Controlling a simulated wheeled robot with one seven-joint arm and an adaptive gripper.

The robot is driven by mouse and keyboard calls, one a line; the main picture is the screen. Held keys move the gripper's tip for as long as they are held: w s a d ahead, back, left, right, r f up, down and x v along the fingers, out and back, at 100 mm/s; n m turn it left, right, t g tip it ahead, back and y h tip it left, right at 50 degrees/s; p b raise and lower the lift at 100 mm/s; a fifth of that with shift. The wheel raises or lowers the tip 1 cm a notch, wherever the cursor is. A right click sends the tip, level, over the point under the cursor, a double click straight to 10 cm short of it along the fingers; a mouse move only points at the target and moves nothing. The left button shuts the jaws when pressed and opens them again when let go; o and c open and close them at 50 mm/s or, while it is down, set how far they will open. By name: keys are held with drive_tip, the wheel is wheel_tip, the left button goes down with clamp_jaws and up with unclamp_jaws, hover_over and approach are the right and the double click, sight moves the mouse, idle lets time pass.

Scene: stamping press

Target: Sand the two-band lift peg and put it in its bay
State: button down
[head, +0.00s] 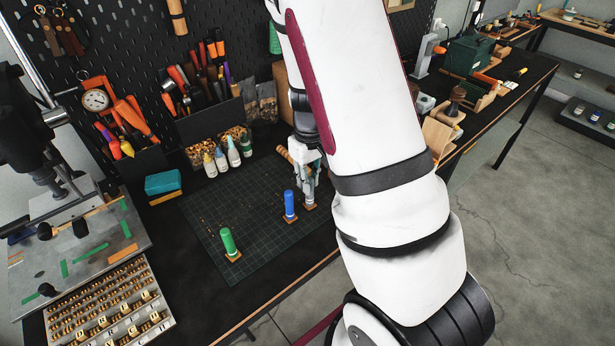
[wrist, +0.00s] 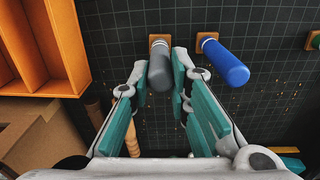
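A grey peg (wrist: 160,66) stands on a small wooden square base on the dark gridded mat (head: 205,222). My gripper (wrist: 158,66) points down at it, with one teal-padded finger on each side. Slim gaps seem to show between the fingers and the peg, so it looks open around it. In the head view my gripper (head: 308,184) mostly hides this peg. A blue peg (head: 290,204) stands just left of it there, and also shows in the wrist view (wrist: 226,62). A green peg (head: 228,242) stands further left. I cannot count bands on any peg.
A turned wooden handle (wrist: 131,138) lies close to my gripper. An orange compartment tray (wrist: 62,45) is nearby in the wrist view. Several glue bottles (head: 221,160), a teal block (head: 164,182) and a letter-stamp tray (head: 110,305) stand around the mat. The mat's left part is mostly clear.

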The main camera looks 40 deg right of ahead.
wheel_tip(320, 180, up, 12)
drive_tip(key=p, duration=0.5)
